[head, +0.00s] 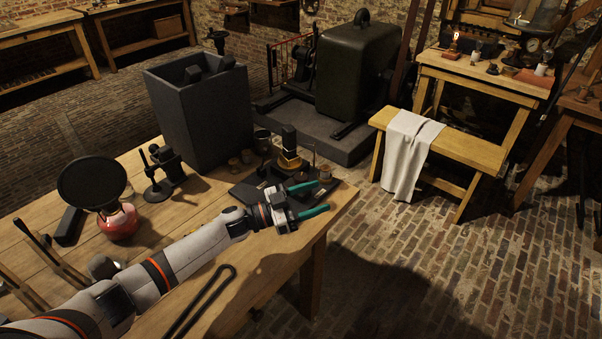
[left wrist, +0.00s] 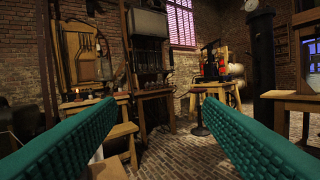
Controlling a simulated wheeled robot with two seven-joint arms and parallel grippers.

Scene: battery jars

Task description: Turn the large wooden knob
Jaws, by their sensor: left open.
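My left gripper (head: 308,199) is open and empty, with its two green fingers pointing right near the right end of the wooden workbench (head: 215,262). Its fingers also show wide apart in the left wrist view (left wrist: 160,105), with nothing between them. Just behind it, a dark-based instrument (head: 289,160) with a brass ring and black top stands on the bench. Small brown round pieces (head: 235,165) are beside that instrument. I cannot tell which, if any, is the large wooden knob. My right gripper is not in view.
A black pan on a red burner (head: 117,222) is at left, and dark tongs (head: 200,300) lie in front. A bench with a white cloth (head: 408,150) is at right. Brick floor (head: 440,260) between is clear.

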